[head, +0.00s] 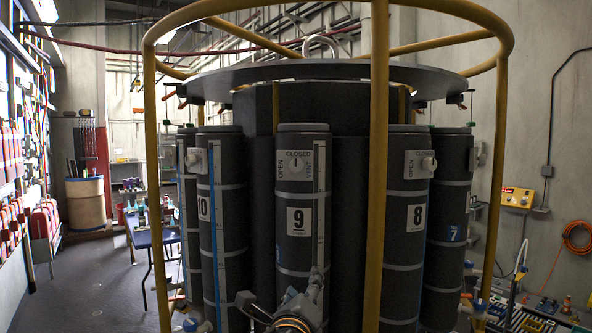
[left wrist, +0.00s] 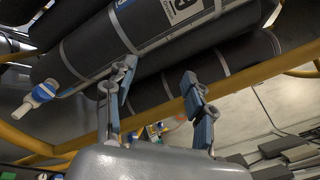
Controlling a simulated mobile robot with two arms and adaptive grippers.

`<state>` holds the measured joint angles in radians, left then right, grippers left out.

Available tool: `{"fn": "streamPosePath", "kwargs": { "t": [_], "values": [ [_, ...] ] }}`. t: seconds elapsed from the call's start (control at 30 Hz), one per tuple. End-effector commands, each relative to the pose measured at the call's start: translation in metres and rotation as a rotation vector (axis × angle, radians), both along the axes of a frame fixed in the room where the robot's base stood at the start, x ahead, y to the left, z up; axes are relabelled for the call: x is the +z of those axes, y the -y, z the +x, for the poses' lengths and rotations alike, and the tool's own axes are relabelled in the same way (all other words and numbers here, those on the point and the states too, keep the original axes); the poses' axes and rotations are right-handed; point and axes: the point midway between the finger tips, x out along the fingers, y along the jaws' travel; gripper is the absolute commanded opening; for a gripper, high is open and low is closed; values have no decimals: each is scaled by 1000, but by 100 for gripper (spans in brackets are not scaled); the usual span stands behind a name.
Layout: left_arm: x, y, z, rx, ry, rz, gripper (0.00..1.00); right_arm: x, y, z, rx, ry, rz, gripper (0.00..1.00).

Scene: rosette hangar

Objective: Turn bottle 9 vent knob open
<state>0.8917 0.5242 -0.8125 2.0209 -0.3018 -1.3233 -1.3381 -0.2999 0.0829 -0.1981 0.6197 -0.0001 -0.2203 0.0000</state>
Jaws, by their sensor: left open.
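Bottle 9 (head: 294,245) is a dark upright cylinder with a white "9" label, at the centre of the head view. Near its top is a pale plate marked OPEN, CLOSED and VENT, with a small round vent knob (head: 296,163); its exact setting is too small to tell. My left gripper (head: 282,290) is in front of the lower part of bottle 9, well below the knob. In the left wrist view my left gripper (left wrist: 159,70) has its blue-grey fingers spread and nothing between them. Dark bottles lie beyond them; the knob is not identifiable there. My right gripper is not in view.
A yellow tube frame has an upright post (head: 377,200) just right of bottle 9. Bottle 10 (head: 222,255) and bottle 8 (head: 405,255) flank it. A dark round plate (head: 330,72) overhangs the bottles. Open floor (head: 95,285) lies at left.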

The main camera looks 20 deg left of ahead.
Motion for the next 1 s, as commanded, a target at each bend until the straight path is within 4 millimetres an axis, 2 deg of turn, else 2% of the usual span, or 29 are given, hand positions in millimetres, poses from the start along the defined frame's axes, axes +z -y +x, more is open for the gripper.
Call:
{"fn": "streamPosePath", "kwargs": {
  "t": [0.03, 0.1, 0.2, 0.3, 0.4, 0.57, 1.0],
  "values": [
    [35, -6, 6, 22, 62, 113, 54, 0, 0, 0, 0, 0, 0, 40],
    [73, -12, 11, 54, 123, 254, 54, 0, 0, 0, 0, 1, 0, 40],
    [117, -19, 14, 105, 190, 418, 54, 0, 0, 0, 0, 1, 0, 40],
    [147, -25, 14, 148, 230, 524, 54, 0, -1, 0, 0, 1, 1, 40],
    [161, -29, 13, 173, 248, 578, 54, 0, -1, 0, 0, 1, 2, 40],
    [172, -32, 22, 180, 251, 595, 54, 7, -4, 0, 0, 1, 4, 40],
    [204, -48, 97, 180, 250, 591, 54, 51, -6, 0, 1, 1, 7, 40]
  ]
}}
